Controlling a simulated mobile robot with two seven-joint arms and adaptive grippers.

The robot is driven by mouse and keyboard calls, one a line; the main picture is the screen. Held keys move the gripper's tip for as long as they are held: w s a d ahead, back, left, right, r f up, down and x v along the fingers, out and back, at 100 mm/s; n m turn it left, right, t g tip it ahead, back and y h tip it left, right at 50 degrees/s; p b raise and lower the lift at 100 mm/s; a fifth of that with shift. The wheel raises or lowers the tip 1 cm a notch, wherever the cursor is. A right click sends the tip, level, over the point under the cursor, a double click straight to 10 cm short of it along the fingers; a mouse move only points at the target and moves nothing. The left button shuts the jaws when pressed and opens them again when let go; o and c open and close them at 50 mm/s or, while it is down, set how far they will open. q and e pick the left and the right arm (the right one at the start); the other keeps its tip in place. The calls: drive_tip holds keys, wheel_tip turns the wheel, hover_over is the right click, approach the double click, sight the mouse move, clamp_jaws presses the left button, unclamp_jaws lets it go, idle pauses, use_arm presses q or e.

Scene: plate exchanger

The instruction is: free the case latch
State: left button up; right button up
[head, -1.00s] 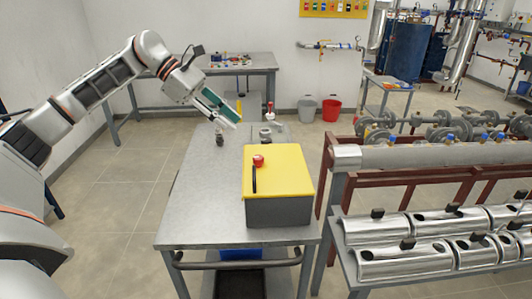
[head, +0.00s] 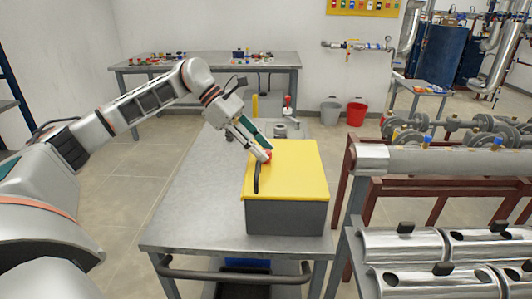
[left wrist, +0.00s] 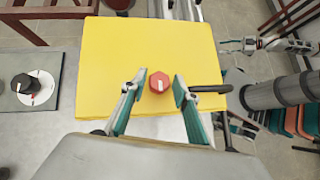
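The case (head: 285,215) is a grey box with a yellow lid (head: 300,165), standing on a metal cart. The latch is a red knob (left wrist: 159,83) on the lid; in the left wrist view it lies between the fingertips. In the head view my left gripper (head: 265,156) is at the red latch and mostly covers it. In the left wrist view the left gripper (left wrist: 160,88) is open, its teal-padded fingers on either side of the knob with gaps. A black handle (head: 257,177) lies on the lid near the gripper.
The metal cart top (head: 195,205) is bare left of the case. Small fittings stand behind the case. A pipe rack (head: 400,160) with steel shells stands close on the right. A workbench (head: 150,68) is at the back.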

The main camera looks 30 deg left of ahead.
use_arm(q)
drive_tip(key=shift+x, duration=0.85)
drive_tip(key=c, duration=0.8)
drive_tip(key=shift+c, duration=0.2)
